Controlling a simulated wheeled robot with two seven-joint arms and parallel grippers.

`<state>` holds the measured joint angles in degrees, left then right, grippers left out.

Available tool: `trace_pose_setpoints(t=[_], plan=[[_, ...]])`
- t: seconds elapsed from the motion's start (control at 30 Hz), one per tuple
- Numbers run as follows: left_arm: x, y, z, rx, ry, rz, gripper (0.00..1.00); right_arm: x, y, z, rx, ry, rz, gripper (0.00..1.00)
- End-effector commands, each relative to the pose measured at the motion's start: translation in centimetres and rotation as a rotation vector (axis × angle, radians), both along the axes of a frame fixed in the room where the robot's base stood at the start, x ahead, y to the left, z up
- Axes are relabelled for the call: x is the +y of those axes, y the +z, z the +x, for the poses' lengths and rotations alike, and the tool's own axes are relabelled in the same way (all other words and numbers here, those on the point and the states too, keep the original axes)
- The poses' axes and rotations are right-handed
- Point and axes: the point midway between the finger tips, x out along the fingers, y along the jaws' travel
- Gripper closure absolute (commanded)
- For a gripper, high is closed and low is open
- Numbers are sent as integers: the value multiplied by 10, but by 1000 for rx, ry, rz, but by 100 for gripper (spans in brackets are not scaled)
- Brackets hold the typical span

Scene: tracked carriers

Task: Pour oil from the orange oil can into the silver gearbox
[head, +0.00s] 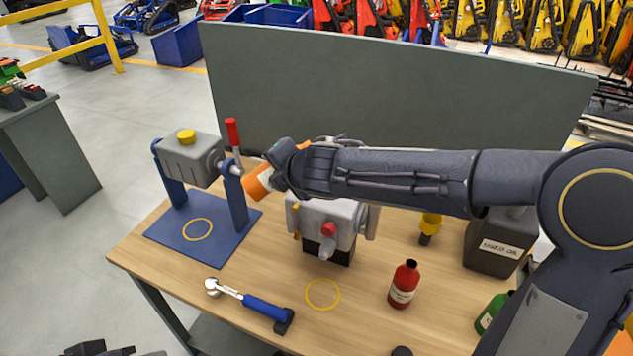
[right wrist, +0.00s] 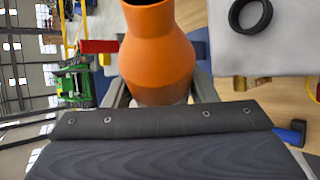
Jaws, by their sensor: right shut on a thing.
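The orange oil can (head: 257,187) is in my right gripper (head: 282,168), mostly hidden by the gripper and arm in the head view. It is tilted well over. In the right wrist view the can (right wrist: 158,60) shows its dark mouth at the top edge, and the gripper is shut on its body. The silver gearbox (head: 340,215), with a red knob, stands mid-table; my right arm hides its top. The right wrist view has a pale grey surface with a black ring beside the can. No oil stream is visible. Dark parts at the lower left edge look like my left gripper (head: 110,350).
A grey box (head: 188,158) with a yellow cap sits in a blue stand (head: 237,205) with a red-handled lever. A grey panel (head: 400,95) rises behind.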

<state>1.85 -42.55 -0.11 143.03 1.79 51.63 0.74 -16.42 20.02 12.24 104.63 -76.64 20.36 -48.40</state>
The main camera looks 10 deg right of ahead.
Motion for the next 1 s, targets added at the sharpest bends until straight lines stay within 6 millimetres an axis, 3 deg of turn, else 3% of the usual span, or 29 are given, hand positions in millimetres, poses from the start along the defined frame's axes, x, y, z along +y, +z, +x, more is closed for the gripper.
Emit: trace_pose_setpoints(t=[1.0], plan=[[0,-5,0,0,0,0,64,2,-5,0,17,1,99,79]])
